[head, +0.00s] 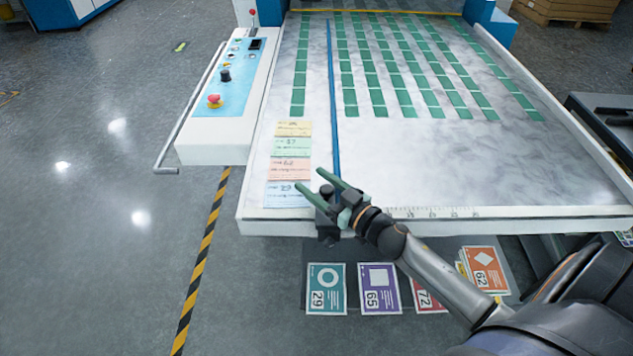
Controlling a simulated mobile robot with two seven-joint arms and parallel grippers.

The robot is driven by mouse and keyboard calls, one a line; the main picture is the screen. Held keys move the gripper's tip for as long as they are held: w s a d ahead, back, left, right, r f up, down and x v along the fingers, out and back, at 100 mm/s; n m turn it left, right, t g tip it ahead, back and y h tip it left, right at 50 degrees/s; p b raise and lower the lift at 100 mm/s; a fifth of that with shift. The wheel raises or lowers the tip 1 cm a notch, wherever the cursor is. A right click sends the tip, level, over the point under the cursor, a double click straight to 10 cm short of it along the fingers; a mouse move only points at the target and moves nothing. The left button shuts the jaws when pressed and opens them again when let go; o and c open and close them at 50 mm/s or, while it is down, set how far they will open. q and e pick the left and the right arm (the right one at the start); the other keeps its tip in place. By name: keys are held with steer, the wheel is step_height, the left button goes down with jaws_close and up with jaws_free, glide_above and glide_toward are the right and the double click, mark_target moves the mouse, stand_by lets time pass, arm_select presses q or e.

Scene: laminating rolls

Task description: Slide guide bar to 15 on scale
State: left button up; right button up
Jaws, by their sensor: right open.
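The guide bar (333,100) is a long, thin blue bar running from the back of the marbled table to near its front edge. A dark block with a knob (325,200) sits at the front edge in line with the bar, partly covered by my gripper. The scale (430,212) is printed along the front edge, right of the block; its numbers are too small to read. My right gripper (309,178) is open, its two green fingers pointing up and left around the block's knob. Whether they touch it I cannot tell. My left gripper is not in view.
Rows of green rectangles (395,82) cover the back of the table (480,160). Several colored notes (290,170) lie left of the bar. A control panel (225,95) with a red button stands at left. Numbered cards (326,290) lie below the front edge.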

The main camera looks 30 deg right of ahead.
jaws_close()
stand_by(0.4)
stand_by(0.9)
